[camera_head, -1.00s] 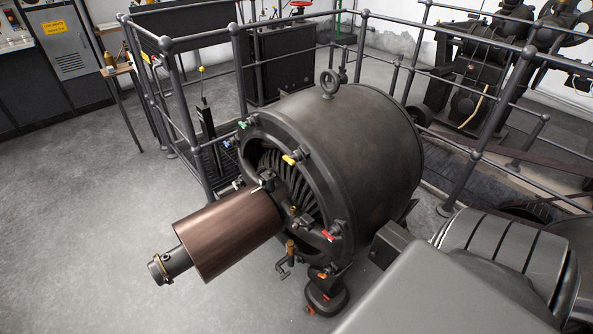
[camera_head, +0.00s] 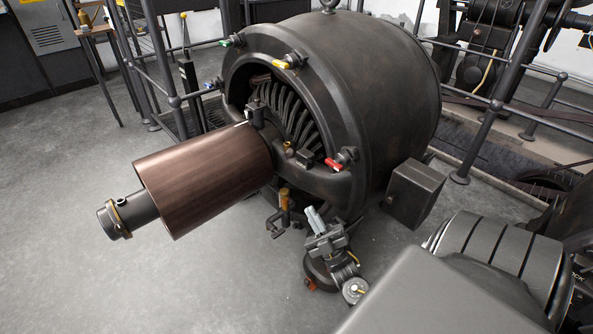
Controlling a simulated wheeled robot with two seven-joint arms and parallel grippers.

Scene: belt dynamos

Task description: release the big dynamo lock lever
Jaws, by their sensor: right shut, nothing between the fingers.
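The big dynamo (camera_head: 365,85) is a dark drum with an open end showing curved windings. A copper-brown cylinder (camera_head: 205,178) juts from that end. Red (camera_head: 335,164), yellow (camera_head: 281,64) and green (camera_head: 226,42) handles sit around its rim. A brass-coloured upright handle (camera_head: 284,201) stands below the opening. I cannot tell which of these is the lock lever. My right gripper (camera_head: 315,216) is shut and empty, its pale fingers pointing up, just right of the brass handle and below the red handle. It appears apart from both. My left gripper is not in view.
A dark box (camera_head: 414,193) is at the dynamo's right side. Railings (camera_head: 507,85) run behind it. The grey floor (camera_head: 65,180) at left is clear.

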